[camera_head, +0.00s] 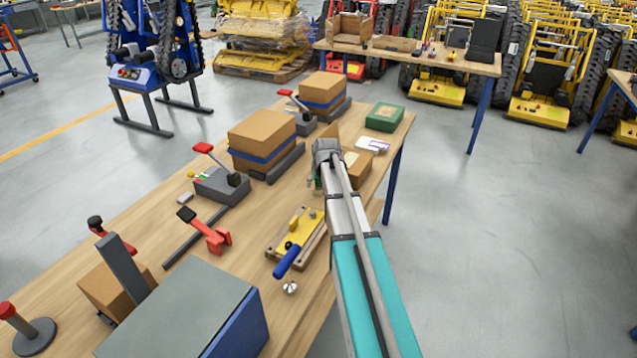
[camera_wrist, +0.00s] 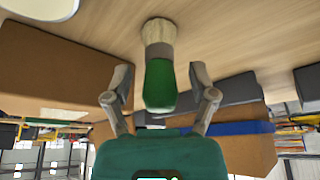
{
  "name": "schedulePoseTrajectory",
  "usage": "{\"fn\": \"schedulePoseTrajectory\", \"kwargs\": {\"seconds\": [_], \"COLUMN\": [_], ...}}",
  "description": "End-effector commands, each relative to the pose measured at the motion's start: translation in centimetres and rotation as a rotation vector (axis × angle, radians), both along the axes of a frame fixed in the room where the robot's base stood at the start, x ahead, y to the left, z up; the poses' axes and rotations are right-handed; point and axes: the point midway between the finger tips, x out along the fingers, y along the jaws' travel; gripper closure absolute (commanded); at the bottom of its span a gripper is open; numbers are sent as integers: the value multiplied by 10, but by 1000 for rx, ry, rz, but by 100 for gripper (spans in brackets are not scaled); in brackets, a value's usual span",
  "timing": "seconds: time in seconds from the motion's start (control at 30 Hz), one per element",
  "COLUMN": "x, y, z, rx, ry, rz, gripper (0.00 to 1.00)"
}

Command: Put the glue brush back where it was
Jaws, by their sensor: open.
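The glue brush (camera_wrist: 158,70) shows in the wrist view, with a dark green handle and a pale bristle end against the wooden table top. Its handle points towards my gripper (camera_wrist: 160,82). My gripper is open, with one finger on each side of the handle and a visible gap on both sides. Nothing is held. In the head view my gripper (camera_head: 316,178) is low over the workbench (camera_head: 160,262), left of a small cardboard box (camera_head: 357,168). The brush is mostly hidden there, so I cannot tell its place from that view.
Cardboard cartons (camera_head: 262,132) with blue bands stand left of my gripper. A yellow fixture with a blue handle (camera_head: 287,262) lies nearer. A green box (camera_head: 384,117) and a white-and-purple item (camera_head: 372,145) lie at the far end. Bare wood surrounds the bristle end.

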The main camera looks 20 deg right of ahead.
Motion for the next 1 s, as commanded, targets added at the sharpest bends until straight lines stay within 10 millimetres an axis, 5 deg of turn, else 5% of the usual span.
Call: {"fn": "schedulePoseTrajectory", "kwargs": {"seconds": [0.37,1.0], "x": [-3,-24], "y": [0,3], "z": [11,64], "rx": [0,0], "ry": [0,0], "rz": [0,-1], "gripper": [26,26]}}
